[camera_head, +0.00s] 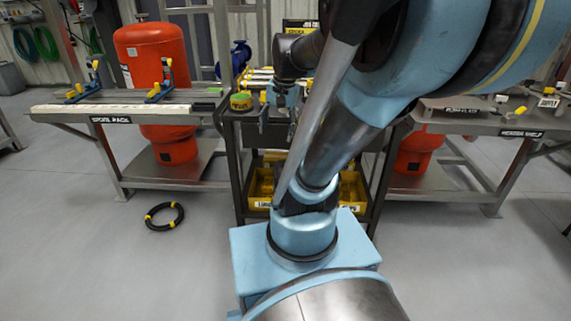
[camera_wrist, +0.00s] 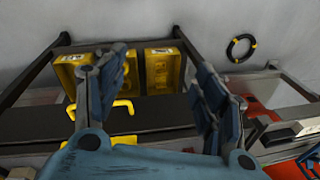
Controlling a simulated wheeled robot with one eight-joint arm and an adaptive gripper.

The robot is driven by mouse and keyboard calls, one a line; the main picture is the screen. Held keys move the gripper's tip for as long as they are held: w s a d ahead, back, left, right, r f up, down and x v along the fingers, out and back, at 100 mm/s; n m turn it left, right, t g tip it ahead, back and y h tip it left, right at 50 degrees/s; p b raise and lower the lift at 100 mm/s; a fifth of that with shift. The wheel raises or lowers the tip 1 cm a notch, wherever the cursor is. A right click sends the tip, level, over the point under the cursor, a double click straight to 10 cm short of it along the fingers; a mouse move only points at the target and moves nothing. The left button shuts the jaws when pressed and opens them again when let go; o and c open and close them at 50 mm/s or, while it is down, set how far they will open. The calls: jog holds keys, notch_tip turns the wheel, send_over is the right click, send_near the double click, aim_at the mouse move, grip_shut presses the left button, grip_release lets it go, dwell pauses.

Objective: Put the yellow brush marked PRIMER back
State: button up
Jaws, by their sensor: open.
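My gripper (camera_wrist: 160,92) is open in the wrist view, with its two blue-grey fingers wide apart and nothing between them. In the head view my gripper (camera_head: 279,104) hangs over the dark cart (camera_head: 232,150), in front of its top. I cannot pick out a brush marked PRIMER for certain in either view. In the wrist view a bent yellow piece (camera_wrist: 115,109) lies by the left finger, partly hidden by it; I cannot tell what it is. My arm hides much of the cart top in the head view.
Yellow bins (camera_wrist: 160,72) sit low in the cart. A green-and-yellow tin (camera_head: 241,102) stands at the cart's left edge. The left bench (camera_head: 130,112) holds two blue-and-yellow clamps. A right bench (camera_head: 470,122), orange tanks (camera_head: 150,50) and a black ring (camera_head: 164,215) on open floor flank it.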

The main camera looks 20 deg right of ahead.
jog(key=s+f+n+h, duration=0.1)
jog(key=s+f+n, duration=0.5)
jog(key=s+f, duration=0.2)
jog(key=shift+d+f, duration=0.3)
jog(key=shift+d, duration=0.1)
jog(key=shift+w+f, duration=0.2)
jog(key=shift+w, duration=0.3)
